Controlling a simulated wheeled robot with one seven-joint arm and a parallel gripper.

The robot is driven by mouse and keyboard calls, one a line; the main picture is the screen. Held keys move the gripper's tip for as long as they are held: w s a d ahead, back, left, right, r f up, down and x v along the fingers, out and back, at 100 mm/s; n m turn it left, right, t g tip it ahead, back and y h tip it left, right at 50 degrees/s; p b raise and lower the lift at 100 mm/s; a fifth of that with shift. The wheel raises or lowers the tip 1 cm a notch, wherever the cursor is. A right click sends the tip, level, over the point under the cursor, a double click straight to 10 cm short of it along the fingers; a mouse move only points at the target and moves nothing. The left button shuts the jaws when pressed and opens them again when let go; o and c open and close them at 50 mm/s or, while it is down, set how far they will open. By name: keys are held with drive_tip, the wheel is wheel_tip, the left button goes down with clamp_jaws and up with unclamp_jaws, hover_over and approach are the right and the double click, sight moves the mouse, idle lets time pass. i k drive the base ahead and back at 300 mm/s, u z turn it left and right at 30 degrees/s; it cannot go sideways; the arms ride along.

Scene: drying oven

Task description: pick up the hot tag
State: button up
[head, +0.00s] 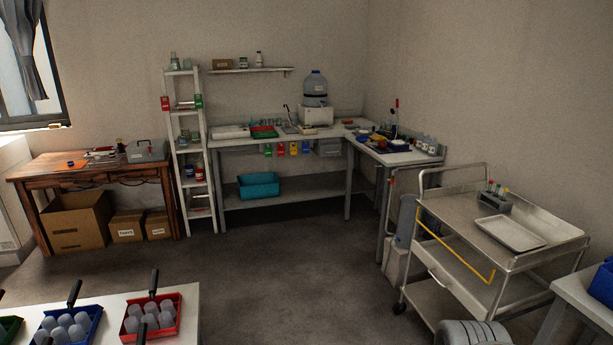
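Several small coloured tags are in the head view, and their lettering is too small to read, so I cannot tell which is the hot tag. A red tag (165,103) hangs on the left side of the white ladder shelf (188,150), and a green tag (198,101) is on its right side. Along the front edge of the white corner bench (230,143) hang a green tag (267,150), a red tag (281,149), a yellow tag (293,148) and a blue tag (305,147). My gripper is not in view.
A wooden table (85,175) with cardboard boxes (75,222) below stands left. A metal cart (455,208) stands right. A near table (188,310) holds a blue tray (92,314) and a red tray (175,298). The middle floor (270,265) is clear.

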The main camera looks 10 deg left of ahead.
sight(166, 105)
drive_tip(key=u, duration=0.1)
drive_tip(key=i, duration=2.15)
drive_tip(key=u, duration=0.9)
drive_tip(key=i, duration=2.2)
drive_tip(key=u, duration=0.7)
drive_tip(key=i, duration=1.55)
drive_tip(key=u, duration=0.65)
drive_tip(key=i, duration=0.85)
drive_tip(key=u, duration=0.7)
